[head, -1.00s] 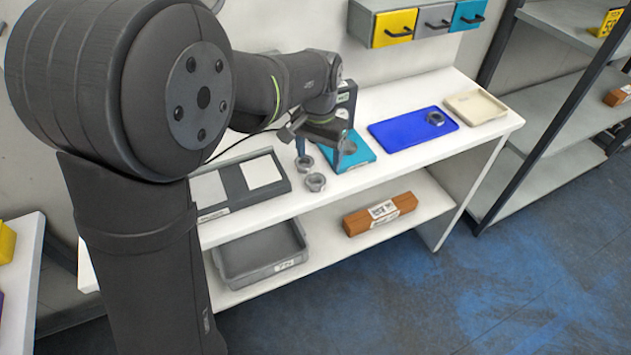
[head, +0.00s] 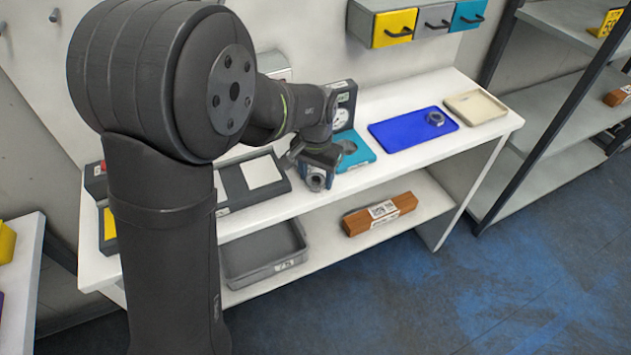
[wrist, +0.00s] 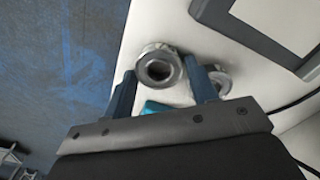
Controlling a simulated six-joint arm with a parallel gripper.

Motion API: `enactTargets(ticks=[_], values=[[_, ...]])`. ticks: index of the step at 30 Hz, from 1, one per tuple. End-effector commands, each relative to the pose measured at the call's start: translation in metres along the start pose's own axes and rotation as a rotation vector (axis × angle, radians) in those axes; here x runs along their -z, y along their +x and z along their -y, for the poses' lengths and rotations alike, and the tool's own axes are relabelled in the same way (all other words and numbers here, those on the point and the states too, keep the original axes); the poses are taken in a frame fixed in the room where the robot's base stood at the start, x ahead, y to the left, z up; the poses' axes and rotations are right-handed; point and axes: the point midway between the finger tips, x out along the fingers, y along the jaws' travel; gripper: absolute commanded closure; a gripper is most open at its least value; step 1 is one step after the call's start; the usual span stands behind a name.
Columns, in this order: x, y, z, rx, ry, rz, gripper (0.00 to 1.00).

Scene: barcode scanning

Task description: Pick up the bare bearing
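A metal ring-shaped bearing (wrist: 158,66) stands on the white bench near its front edge. It also shows in the head view (head: 316,181), just under my gripper (head: 316,168). In the wrist view, my gripper (wrist: 160,74) is open, with its two blue fingers on either side of this bearing; I cannot tell if they touch it. A second ring (wrist: 222,82) is partly hidden behind the right finger in the wrist view. A third ring (head: 435,118) lies on the blue tray (head: 395,130). I cannot tell from markings which is bare.
A teal pad with a dark upright device (head: 344,105) stands behind my gripper. A dark tray with a white panel (head: 262,172) lies to the left. A beige tray (head: 475,107) is at the right end. A grey bin (head: 265,255) and brown box (head: 381,213) are on the lower shelf.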

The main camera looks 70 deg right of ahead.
Motion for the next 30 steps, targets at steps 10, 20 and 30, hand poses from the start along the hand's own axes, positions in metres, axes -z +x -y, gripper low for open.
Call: enactTargets(ticks=[10, 20, 30], values=[[0.000, -0.001, 0.000, 0.000, 0.000, -0.001, 0.80], [0.000, -0.023, 0.000, 0.001, 0.001, -0.005, 0.80], [-0.018, -0.073, -0.052, 0.001, 0.006, -0.006, 0.80]])
